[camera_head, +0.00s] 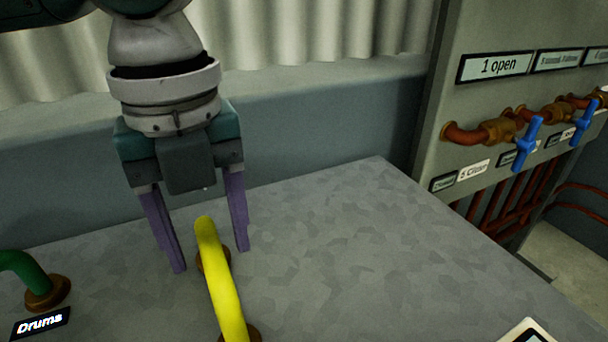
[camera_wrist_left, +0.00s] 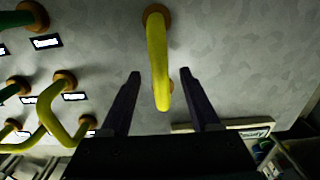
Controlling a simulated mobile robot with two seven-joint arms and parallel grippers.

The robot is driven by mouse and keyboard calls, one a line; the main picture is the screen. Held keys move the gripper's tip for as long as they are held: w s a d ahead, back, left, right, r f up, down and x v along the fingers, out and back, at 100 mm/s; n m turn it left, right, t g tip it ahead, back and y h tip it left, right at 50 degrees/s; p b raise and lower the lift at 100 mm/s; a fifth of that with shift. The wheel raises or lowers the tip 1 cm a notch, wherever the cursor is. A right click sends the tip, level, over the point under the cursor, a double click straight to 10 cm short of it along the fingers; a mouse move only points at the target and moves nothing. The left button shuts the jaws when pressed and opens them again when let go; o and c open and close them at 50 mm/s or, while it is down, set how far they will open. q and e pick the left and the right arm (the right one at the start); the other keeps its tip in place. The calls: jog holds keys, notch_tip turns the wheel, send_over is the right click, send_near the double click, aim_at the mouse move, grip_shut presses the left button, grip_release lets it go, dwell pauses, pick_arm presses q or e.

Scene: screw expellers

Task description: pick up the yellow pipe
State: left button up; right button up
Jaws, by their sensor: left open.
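A yellow pipe (camera_head: 222,285) arches up from the grey surface in the head view, with brown flanges at its ends. It also shows in the left wrist view (camera_wrist_left: 157,60), its near part lying between the two fingers. My left gripper (camera_head: 209,260) is open, with purple fingers pointing down on either side of the pipe's far end. In the left wrist view the left gripper (camera_wrist_left: 161,73) has a visible gap between each finger and the pipe. My right gripper is not in view.
A green pipe (camera_head: 22,267) with a "Drums" label (camera_head: 40,323) stands at left. Another yellow pipe (camera_wrist_left: 47,110) shows in the wrist view. A panel with blue valve handles (camera_head: 528,141) stands at right. The grey surface (camera_head: 370,230) right of the pipe is mostly clear.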

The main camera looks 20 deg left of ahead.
pick_arm(q)
jog(key=shift+f, duration=1.15)
jog(key=shift+f, duration=0.25)
jog(key=shift+c, duration=0.3)
grip_shut()
